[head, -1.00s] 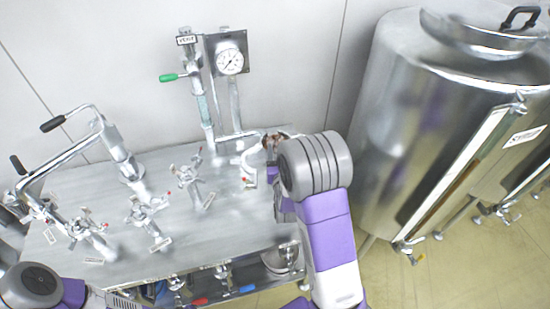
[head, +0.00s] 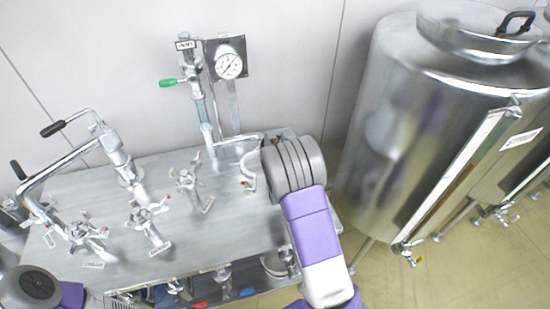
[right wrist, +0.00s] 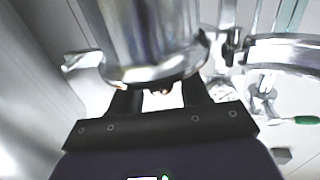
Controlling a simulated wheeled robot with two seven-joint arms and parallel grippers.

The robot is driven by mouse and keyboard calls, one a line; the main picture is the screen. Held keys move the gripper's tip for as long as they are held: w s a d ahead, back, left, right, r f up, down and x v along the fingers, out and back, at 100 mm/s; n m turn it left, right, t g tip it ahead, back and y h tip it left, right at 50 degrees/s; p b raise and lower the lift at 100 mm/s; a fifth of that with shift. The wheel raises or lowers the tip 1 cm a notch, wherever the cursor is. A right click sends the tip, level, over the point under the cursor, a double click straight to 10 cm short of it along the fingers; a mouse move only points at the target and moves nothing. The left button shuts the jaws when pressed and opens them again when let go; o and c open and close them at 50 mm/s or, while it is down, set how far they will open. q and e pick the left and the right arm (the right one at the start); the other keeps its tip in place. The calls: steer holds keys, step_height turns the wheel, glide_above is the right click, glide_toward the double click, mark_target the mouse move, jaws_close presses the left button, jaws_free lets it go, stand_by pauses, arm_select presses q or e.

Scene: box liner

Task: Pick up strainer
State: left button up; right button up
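In the right wrist view, the two black fingers of my right gripper (right wrist: 160,98) stand apart. A shiny metal cylinder with a clamp-like rim (right wrist: 148,45) covers their tips. It may be the strainer, but I cannot tell for sure. Whether the fingers touch it is hidden. In the head view my right wrist is over the right end of the metal table and hides the gripper and whatever is at it. My left arm shows at the lower left; its gripper is out of view.
The metal table (head: 105,190) carries several valves and pipes, including a tall fitting with a black handle (head: 118,150). A pressure gauge (head: 229,66) and green-handled valve (head: 172,83) stand at the back. A large steel tank (head: 385,130) is close on the right.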

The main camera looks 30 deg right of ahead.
jaws_close()
steer(key=shift+r, duration=0.1)
stand_by(1.1)
